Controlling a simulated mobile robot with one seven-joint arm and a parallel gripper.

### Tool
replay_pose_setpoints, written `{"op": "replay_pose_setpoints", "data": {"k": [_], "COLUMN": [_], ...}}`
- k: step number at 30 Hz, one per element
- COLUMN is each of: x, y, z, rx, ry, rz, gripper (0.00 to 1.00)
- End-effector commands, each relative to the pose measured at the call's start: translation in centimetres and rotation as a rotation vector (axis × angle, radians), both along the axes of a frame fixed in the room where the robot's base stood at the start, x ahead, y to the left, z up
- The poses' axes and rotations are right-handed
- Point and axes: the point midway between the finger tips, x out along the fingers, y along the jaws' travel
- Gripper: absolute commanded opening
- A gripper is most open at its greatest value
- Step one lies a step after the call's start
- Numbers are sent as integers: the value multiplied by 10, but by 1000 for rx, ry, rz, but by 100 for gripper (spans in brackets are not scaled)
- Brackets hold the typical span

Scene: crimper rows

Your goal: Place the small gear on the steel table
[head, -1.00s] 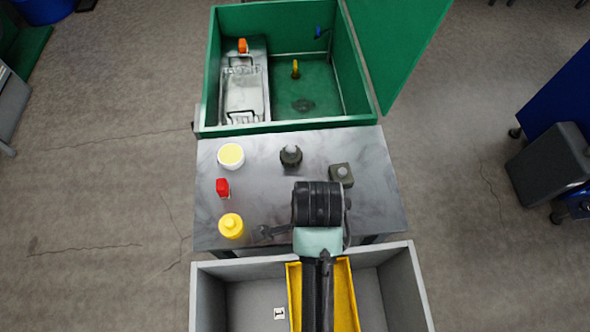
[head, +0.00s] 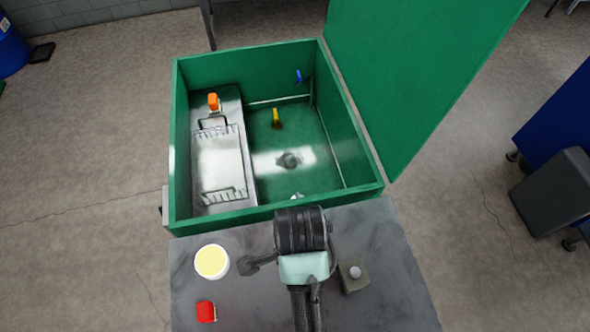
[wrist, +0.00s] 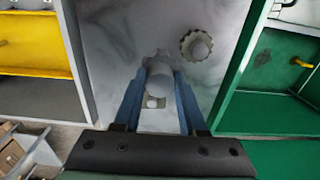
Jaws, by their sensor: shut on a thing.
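My gripper (wrist: 160,84) is shut, its two blue fingers around a pale grey rounded piece (wrist: 158,70), which I take to be the small gear. A darker jagged edge shows at its far end; the fingers hide part of it. It is held over the steel table (head: 390,265), and the height above the top cannot be told. In the head view my arm covers the held piece. A toothed dark ring with a pale knob (wrist: 196,46) stands on the table beside the fingers, apart from them.
A square block with a pale knob (head: 354,276) sits on the table right of my arm. A white cup with yellow contents (head: 212,262) and a red item (head: 206,311) are at left. An open green crate (head: 182,150) stands behind.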

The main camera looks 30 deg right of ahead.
Motion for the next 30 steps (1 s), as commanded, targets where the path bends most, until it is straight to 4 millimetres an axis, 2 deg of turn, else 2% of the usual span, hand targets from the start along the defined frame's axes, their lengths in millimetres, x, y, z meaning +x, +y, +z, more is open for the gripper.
{"op": "replay_pose_setpoints", "data": {"k": [1, 8, 16, 20, 27, 30], "x": [0, 0, -1, 0, -1, 0], "y": [0, 0, 0, 0, 0, 0], "z": [-16, -34, -80, -91, -123, -129], "rx": [0, 0, 1, -1, 0, -1], "ry": [-1, -1, 3, 0, 1, -1], "rz": [0, 0, -2, -1, -1, -1], "gripper": [0, 0, 0, 0, 0, 0]}}
